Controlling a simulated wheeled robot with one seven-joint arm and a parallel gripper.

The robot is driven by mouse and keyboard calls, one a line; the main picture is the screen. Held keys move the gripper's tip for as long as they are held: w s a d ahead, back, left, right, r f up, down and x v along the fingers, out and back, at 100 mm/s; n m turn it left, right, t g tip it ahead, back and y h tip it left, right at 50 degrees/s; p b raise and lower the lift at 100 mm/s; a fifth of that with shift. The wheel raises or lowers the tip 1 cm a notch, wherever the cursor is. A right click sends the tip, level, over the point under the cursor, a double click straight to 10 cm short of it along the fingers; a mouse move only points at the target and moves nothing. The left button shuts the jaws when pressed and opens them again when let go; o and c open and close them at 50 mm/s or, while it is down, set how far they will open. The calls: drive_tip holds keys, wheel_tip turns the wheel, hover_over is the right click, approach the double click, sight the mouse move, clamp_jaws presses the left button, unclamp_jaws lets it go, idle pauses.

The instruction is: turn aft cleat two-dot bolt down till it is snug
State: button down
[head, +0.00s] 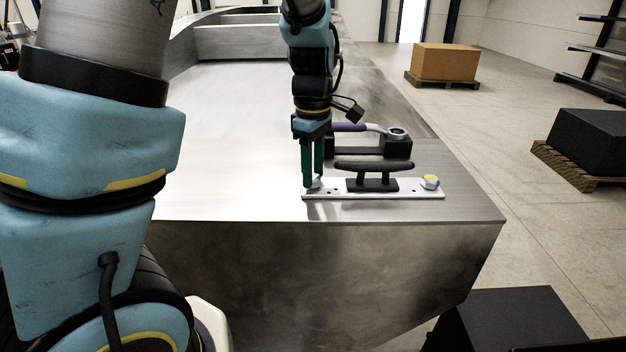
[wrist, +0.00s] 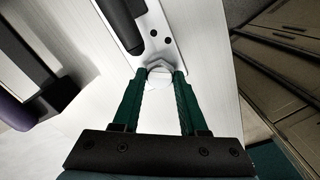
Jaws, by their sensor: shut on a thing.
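The dark cleat (head: 374,172) stands on a light metal plate (head: 345,193) near the front edge of the metal deck. It also shows in part in the wrist view (wrist: 122,20). The two-dot bolt (wrist: 159,77) is a pale hex head at the plate's left end, with two dark dots on the plate beside it. My gripper (head: 312,183) points straight down there, its green fingers shut on either side of the bolt head, as the wrist view also shows (wrist: 160,73). I cannot tell whether a gap is left under the head.
Behind the cleat, a purple-handled ring tool (head: 350,127) rests on a black holder (head: 397,147). The deck (head: 235,150) is clear to the left and drops off in front and at right.

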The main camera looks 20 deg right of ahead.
drive_tip(key=m+b, duration=0.1)
drive_tip(key=m, duration=0.4)
drive_tip(key=shift+f, duration=0.1)
drive_tip(key=m, duration=0.7)
drive_tip(key=shift+b, duration=0.3)
